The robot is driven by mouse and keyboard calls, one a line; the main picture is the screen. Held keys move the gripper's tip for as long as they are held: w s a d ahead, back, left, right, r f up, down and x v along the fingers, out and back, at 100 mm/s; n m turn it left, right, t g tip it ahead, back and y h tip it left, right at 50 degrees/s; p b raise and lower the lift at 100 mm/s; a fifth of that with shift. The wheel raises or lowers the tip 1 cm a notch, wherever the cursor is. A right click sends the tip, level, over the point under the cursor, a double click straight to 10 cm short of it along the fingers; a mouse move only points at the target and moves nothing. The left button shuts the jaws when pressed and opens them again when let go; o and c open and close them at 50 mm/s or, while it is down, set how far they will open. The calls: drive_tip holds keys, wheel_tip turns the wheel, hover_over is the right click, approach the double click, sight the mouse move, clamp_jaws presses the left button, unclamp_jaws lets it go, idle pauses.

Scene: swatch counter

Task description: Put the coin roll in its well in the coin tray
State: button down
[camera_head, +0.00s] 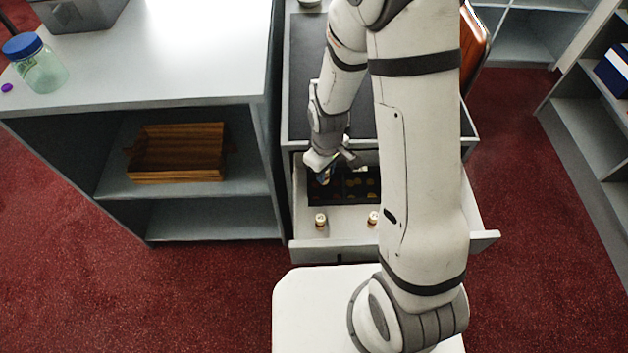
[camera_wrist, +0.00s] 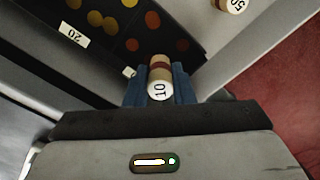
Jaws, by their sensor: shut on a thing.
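The coin roll (camera_wrist: 159,78), cream with a brown band and marked 10, is held between the blue fingers of my gripper (camera_wrist: 160,88) in the wrist view. The black coin tray (camera_wrist: 178,12) lies just beyond it, with yellow, orange and red round marks and a label reading 20. In the head view the coin tray (camera_head: 345,199) sits in the open drawer. My gripper (camera_head: 325,176) is over the tray's left end there, and the held roll is hard to make out. My arm hides the tray's right part.
Two other coin rolls stand in the drawer (camera_head: 345,240) in front of the tray, one at the left (camera_head: 321,220) and one near my arm (camera_head: 373,218). One marked 50 (camera_wrist: 229,4) shows in the wrist view. A shelf unit (camera_head: 200,212) with a wooden box stands left.

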sight(327, 182)
drive_tip(key=shift+d+f, duration=0.2)
drive_tip(key=shift+f, duration=2.4)
drive_tip(key=shift+w+f+b, duration=0.1)
drive_tip(key=shift+f+b, duration=0.15)
drive_tip(key=shift+b, duration=0.1)
drive_tip(key=c, duration=1.2)
unclamp_jaws()
drive_tip(key=shift+r, duration=0.1)
drive_tip(key=shift+c, duration=0.2)
drive_tip(key=shift+r, duration=0.1)
